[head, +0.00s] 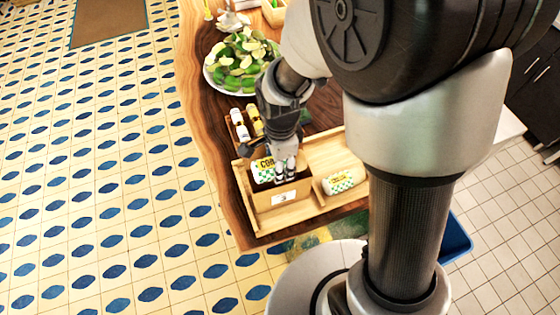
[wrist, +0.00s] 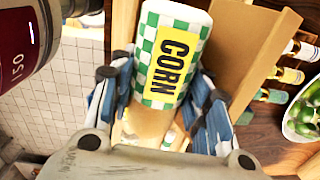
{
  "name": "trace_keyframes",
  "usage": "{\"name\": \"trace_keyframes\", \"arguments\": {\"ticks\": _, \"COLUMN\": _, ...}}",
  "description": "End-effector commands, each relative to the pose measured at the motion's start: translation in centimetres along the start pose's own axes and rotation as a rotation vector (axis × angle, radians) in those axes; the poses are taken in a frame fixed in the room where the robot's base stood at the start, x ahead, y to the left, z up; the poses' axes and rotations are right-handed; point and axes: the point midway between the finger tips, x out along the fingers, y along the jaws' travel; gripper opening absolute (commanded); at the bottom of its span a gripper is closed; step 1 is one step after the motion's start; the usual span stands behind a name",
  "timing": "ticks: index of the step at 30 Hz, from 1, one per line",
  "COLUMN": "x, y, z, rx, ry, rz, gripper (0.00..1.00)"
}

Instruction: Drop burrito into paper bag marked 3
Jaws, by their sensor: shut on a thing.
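My gripper (head: 286,172) is shut on a burrito (head: 263,169) in a green-and-white checked wrap with a yellow CORN label. In the wrist view the burrito (wrist: 172,55) sits between the two fingers (wrist: 160,100). The brown paper bag marked 3 (head: 265,202) stands upright on the wooden tray, its label facing the head camera. The gripper and burrito are at the bag's open top; how far the burrito reaches inside cannot be told. A second wrapped burrito (head: 339,183) lies on the tray to the right of the bag.
The wooden tray (head: 322,207) has raised rims and sits near the counter's front edge. Small bottles in a holder (head: 240,127) stand behind it. A plate of green and pale wedges (head: 240,62) is farther back. A blue bin (head: 456,238) is at lower right.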

Motion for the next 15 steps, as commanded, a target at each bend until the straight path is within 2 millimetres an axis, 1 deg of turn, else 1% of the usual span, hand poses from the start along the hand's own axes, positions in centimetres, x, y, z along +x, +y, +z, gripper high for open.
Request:
{"name": "trace_keyframes", "arguments": {"ticks": 7, "x": -0.06, "y": -0.04, "z": 0.0, "rx": 0.0, "ry": 0.0, "rz": -0.001, "gripper": 0.11}}
{"name": "trace_keyframes", "arguments": {"ticks": 8, "x": -0.05, "y": -0.04, "z": 0.0, "rx": 0.0, "ry": 0.0, "rz": -0.001, "gripper": 0.44}}
{"name": "trace_keyframes", "arguments": {"ticks": 15, "x": -0.04, "y": -0.03, "z": 0.0, "rx": 0.0, "ry": 0.0, "rz": -0.001, "gripper": 0.6}}
